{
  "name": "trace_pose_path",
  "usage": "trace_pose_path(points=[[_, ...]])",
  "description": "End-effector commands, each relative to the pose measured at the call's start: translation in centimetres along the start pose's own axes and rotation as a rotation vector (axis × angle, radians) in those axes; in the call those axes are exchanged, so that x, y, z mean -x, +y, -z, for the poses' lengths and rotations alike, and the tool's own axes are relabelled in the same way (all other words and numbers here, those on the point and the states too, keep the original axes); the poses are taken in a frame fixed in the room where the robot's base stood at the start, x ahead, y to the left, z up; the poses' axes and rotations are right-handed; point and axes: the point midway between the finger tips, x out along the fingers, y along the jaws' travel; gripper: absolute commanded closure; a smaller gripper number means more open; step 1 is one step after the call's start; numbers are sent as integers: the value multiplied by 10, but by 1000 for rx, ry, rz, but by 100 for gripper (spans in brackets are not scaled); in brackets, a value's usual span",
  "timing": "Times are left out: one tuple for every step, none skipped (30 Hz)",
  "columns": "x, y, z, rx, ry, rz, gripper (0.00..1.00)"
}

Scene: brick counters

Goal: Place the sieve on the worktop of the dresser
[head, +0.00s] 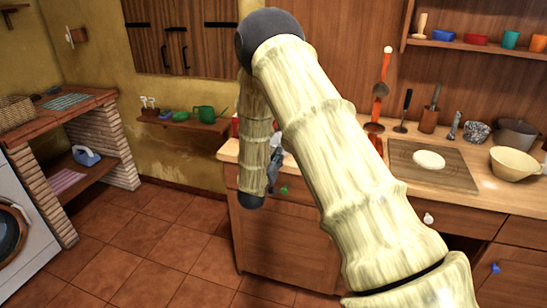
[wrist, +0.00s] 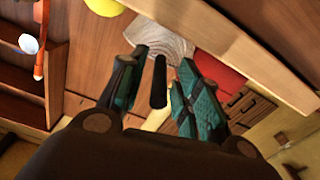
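The dresser is the wooden unit on the right in the head view; its pale wood worktop (head: 385,139) carries kitchenware. My gripper (wrist: 165,75) shows in the wrist view with its teal fingers apart. A black rod-like handle (wrist: 159,82) lies between them, with a gap visible on each side. A grey, streaked shape (wrist: 160,40) is just beyond the handle; I cannot tell whether these two are the sieve. In the head view my gripper (head: 276,165) is small, at the dresser's front left, partly behind my arm. I cannot identify the sieve for certain.
A board (head: 405,171) with dough, a cream bowl (head: 515,163), a grey pot (head: 516,133) and a speckled bowl (head: 477,131) crowd the worktop's right side. An orange utensil (head: 380,90) stands upright at the back. My arm hides much of the left side.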

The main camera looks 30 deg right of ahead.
Motion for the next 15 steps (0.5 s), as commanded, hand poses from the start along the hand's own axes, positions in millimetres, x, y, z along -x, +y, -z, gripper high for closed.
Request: trace_pose_path(points=[[0, 0, 0, 0, 0, 0, 67], [0, 0, 0, 0, 0, 0, 67], [0, 0, 0, 0, 0, 0, 67], [0, 0, 0, 0, 0, 0, 67], [0, 0, 1, 0, 0, 0, 67], [0, 0, 2, 0, 0, 0, 67], [0, 1, 4, -1, 0, 0, 67], [0, 1, 5, -1, 0, 0, 67], [5, 0, 2, 0, 0, 1, 67], [8, 0, 2, 0, 0, 1, 67], [12, 0, 2, 0, 0, 1, 67], [17, -1, 2, 0, 0, 1, 67], [22, 0, 1, 0, -1, 1, 67], [28, 0, 1, 0, -1, 2, 67], [35, -1, 1, 0, -1, 2, 67]])
